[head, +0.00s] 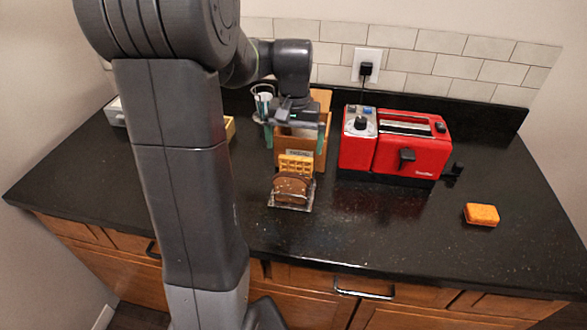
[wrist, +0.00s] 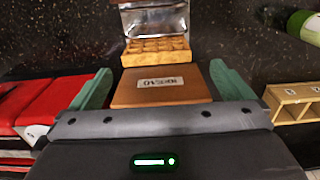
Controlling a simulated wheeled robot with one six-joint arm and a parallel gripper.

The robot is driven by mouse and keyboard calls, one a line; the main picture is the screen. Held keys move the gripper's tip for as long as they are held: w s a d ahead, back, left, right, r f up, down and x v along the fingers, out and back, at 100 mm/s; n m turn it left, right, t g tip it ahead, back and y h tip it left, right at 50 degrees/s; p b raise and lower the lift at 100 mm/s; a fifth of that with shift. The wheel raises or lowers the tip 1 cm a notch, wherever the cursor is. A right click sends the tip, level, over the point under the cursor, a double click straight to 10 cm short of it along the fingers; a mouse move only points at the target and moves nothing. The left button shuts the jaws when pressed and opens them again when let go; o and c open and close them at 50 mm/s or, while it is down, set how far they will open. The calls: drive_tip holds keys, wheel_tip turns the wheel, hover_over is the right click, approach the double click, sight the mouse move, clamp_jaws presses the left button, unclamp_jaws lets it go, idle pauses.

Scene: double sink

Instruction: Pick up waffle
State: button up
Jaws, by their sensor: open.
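The waffle (head: 296,163) is golden with a square grid and stands upright in a small metal rack (head: 292,208), behind a brown bread slice (head: 290,188). In the wrist view the waffle (wrist: 156,50) shows its gridded edge beside the shiny rack (wrist: 155,18). My gripper (head: 295,147) is open and empty, pointing down over a wooden box just behind the waffle. In the wrist view its two green fingers (wrist: 161,71) are spread wider than the waffle, which lies ahead of the fingertips. I see no contact with the waffle.
The wooden box (wrist: 160,88) with a label lies between and below the fingers. A red toaster (head: 410,145) stands to the right, near a wall outlet (head: 367,65). An orange sponge-like block (head: 481,214) lies farther right. The dark counter in front of the rack is clear.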

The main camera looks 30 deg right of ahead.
sight(296, 158)
drive_tip(key=f, duration=0.5)
drive_tip(key=f+p, duration=0.1)
drive_tip(key=f, duration=0.1)
drive_tip(key=shift+s+d+f, duration=0.1)
drive_tip(key=shift+s+f, duration=0.1)
drive_tip(key=shift+s, duration=0.05)
drive_tip(key=shift+c, duration=0.4)
drive_tip(key=c, duration=0.6)
